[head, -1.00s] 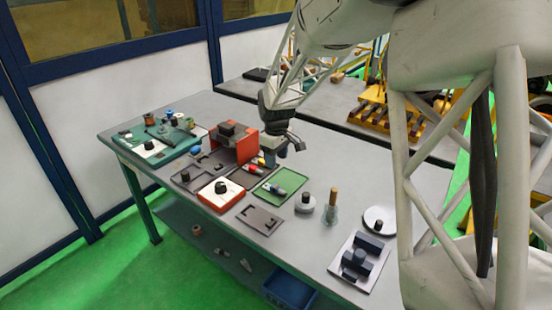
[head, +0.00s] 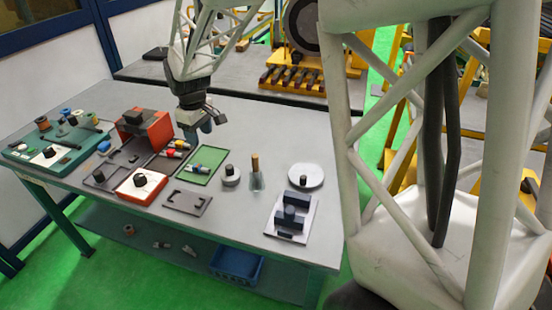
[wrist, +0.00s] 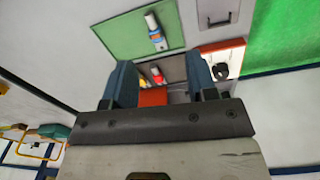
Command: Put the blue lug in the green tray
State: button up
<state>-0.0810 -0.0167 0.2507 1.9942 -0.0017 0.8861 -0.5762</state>
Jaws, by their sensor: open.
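The green tray (head: 211,157) lies flat on the bench, and it also shows in the wrist view (wrist: 120,35). The blue lug, a pale piece with a blue band (wrist: 156,35), lies inside the green tray. In the head view the lug (head: 194,168) is at the tray's left part. My gripper (head: 198,136) hangs above the bench behind the green tray, apart from it. In the wrist view its two fingers (wrist: 161,68) are spread with nothing held between them.
A dark tray (head: 158,163) beside the green one holds a red lug (wrist: 157,79) and a yellow lug. A red block (head: 157,130), an orange-white box (head: 140,186) and grey plates stand nearby. Round pieces and a wooden-handled tool (head: 255,165) are to the right.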

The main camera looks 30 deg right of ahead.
jog(key=s+d+r+m+t, duration=0.15)
jog(key=s+r, duration=0.25)
jog(key=s, duration=0.5)
jog(key=s+d+r+m, duration=0.2)
jog(key=s+r, duration=0.2)
jog(key=s, duration=0.5)
jog(key=s+d+m, duration=0.2)
jog(key=s+m, duration=0.2)
jog(key=s, duration=1.3)
jog(key=shift+t, duration=0.35)
jog(key=shift+s, duration=0.1)
